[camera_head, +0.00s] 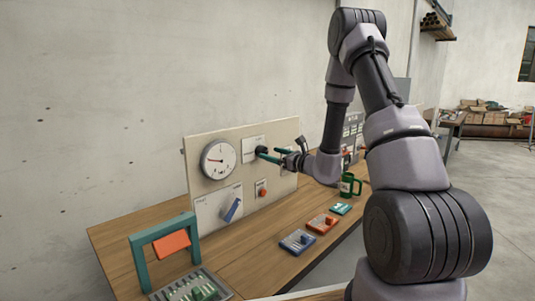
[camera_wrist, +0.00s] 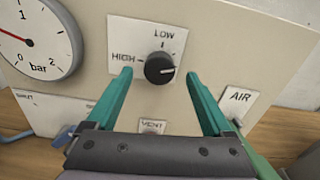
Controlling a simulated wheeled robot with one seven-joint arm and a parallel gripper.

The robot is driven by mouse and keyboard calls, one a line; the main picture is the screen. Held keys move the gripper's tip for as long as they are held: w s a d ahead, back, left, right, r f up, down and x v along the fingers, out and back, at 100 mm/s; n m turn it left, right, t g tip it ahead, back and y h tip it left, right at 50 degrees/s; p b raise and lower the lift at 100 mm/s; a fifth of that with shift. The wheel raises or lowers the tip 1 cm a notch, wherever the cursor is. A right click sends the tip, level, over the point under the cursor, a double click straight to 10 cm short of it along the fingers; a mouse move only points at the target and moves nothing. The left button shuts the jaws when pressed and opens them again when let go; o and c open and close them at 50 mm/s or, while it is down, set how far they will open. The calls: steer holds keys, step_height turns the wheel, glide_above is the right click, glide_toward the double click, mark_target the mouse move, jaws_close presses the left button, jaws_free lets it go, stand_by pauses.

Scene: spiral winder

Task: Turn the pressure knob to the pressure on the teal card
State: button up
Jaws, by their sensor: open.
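The black pressure knob (camera_wrist: 159,68) sits on a white plate marked LOW above it and HIGH to its left. Its white pointer line points to the right in the wrist view. My gripper (camera_wrist: 159,75) is open, with one teal finger at each side of the knob; I cannot tell whether they touch it. In the head view my gripper (camera_head: 267,153) is at the panel, partly covering the knob. The round bar gauge (camera_wrist: 38,38) has a red needle pointing left. A small teal card (camera_head: 340,208) lies on the table; its writing is too small to read.
The panel (camera_head: 275,190) stands on a wooden table (camera_head: 250,265). A teal frame (camera_head: 139,262) stands front left. A blue lever (camera_head: 232,209) is below the gauge.

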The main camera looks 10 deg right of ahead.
mark_target(262, 151)
steer(key=shift+x, duration=1.45)
jaws_close()
